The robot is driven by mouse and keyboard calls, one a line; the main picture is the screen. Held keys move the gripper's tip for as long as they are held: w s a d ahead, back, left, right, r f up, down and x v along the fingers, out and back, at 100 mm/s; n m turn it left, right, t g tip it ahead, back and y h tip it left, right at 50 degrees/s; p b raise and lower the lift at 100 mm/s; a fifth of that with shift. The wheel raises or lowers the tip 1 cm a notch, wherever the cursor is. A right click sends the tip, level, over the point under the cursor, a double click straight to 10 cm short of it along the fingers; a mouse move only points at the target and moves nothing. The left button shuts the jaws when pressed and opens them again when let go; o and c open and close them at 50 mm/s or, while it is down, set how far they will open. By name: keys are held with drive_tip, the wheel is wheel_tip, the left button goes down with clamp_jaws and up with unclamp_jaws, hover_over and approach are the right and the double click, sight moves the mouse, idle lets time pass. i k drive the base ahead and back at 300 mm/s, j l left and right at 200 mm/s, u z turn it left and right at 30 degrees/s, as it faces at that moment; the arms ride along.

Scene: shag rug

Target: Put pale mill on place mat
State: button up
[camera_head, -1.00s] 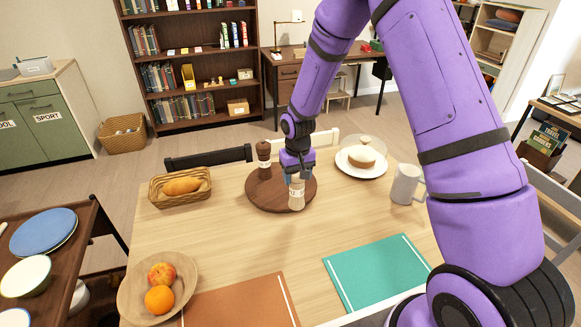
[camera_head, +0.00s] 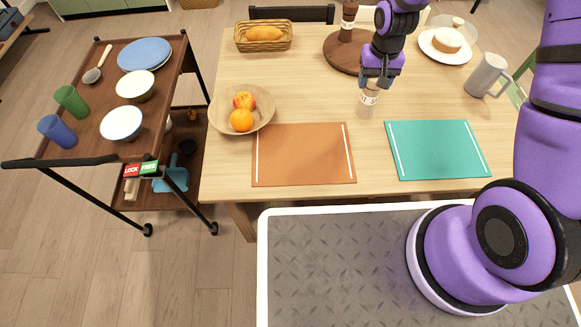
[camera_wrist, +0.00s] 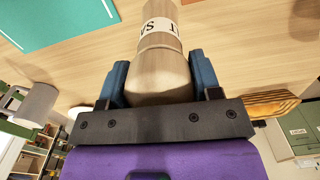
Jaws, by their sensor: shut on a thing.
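The pale mill (camera_head: 368,98) is upright, with a white label band, in my gripper (camera_head: 378,84) in the head view. In the wrist view the mill (camera_wrist: 162,62) sits between the two blue fingers of my gripper (camera_wrist: 162,82), which are shut on it. It is over the table, in front of the round dark board. Two place mats lie nearer: an orange-brown mat (camera_head: 303,155) to the left and a teal mat (camera_head: 437,150) to the right. The teal mat (camera_wrist: 50,22) also shows in the wrist view. I cannot tell whether the mill's base touches the table.
A dark mill (camera_head: 348,20) stands on the round board (camera_head: 343,52). A fruit bowl (camera_head: 226,108), a bread basket (camera_head: 262,37), a cake plate (camera_head: 444,56) and a grey mug (camera_head: 485,75) stand around. Bare table lies between the mats. A trolley (camera_head: 100,75) is at left.

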sight(292, 151)
drive_tip(key=k+j, duration=0.75)
drive_tip(key=i+j, duration=0.15)
drive_tip(key=i, duration=0.35)
